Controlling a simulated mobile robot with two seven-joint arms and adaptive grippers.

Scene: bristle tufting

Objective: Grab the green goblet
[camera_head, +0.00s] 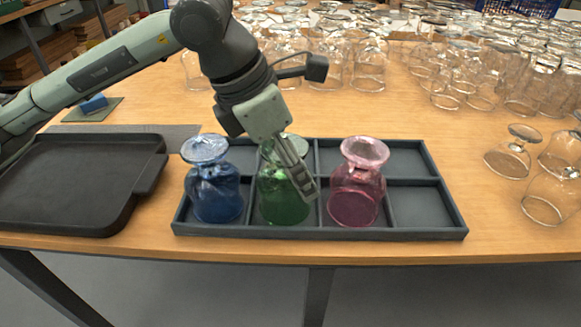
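The green goblet (281,198) stands upside down, foot up, in a front compartment of a dark divided tray (420,233). A blue goblet (214,193) stands upside down to its left and a pink goblet (355,195) to its right. My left gripper (304,185) points down at the green goblet, its visible finger in front of the goblet's right side. It hides part of the goblet's foot and stem. The other finger is not clearly seen, so I cannot tell whether the gripper is open or closed on the goblet. My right gripper is not in view.
A black tray (60,218) lies at the left on the wooden table (400,120). Many clear upside-down glasses (465,70) crowd the back and right. A blue block (94,103) sits on a small green mat at the back left. The tray's rear compartments at the right are empty.

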